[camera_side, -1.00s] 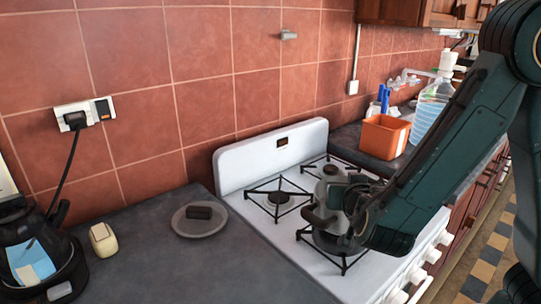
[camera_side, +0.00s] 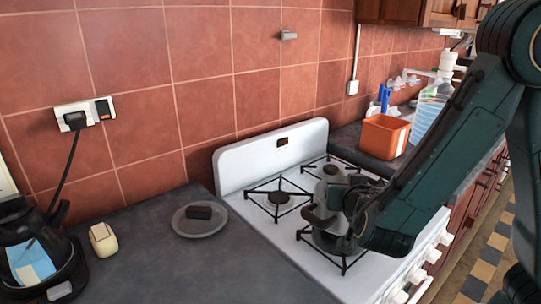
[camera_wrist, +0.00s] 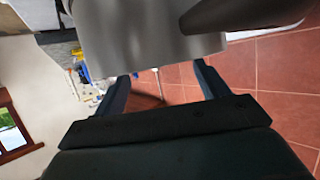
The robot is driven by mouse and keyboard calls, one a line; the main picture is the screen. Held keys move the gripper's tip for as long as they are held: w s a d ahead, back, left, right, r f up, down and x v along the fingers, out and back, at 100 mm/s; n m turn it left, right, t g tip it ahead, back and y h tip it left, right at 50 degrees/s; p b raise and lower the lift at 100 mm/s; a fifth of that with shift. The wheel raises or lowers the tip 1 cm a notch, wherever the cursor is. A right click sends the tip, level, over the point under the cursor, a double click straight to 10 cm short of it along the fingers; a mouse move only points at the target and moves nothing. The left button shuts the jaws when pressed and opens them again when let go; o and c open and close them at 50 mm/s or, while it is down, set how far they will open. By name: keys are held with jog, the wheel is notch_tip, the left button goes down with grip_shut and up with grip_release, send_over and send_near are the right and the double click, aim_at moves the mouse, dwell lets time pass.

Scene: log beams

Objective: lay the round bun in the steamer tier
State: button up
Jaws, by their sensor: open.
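I can make out no clear round bun or steamer tier in either view. A small cream block with rounded edges (camera_side: 103,240) lies on the dark counter, and I cannot tell what it is. A grey round dish (camera_side: 200,229) to its right holds a dark brown block (camera_side: 198,212). My gripper (camera_side: 345,198) is over the stove beside a grey metal kettle (camera_side: 328,184), and partly hides it. In the wrist view the fingers of my gripper (camera_wrist: 162,76) are apart, with a grey metal body (camera_wrist: 150,30) close beyond them. I cannot tell whether they touch it.
The white stove (camera_side: 270,149) has several black burner grates. A black appliance (camera_side: 35,255) stands at the far left. An orange bin (camera_side: 384,136) and a clear bottle (camera_side: 428,112) stand behind my arm. The counter before the dish is clear.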

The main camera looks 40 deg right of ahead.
jog(key=shift+r, duration=0.55)
jog(key=v, duration=0.7)
jog(key=shift+s, duration=0.2)
jog(key=shift+a, duration=0.1)
jog(key=s+d+f+n+g+y, duration=0.1)
jog(key=s+d+g+y, duration=0.3)
jog(key=d, duration=0.1)
jog(key=s+a+r+n+y, duration=0.1)
jog(key=s+r+n+y, duration=0.5)
jog(key=s+n, duration=0.2)
jog(key=shift+s, duration=1)
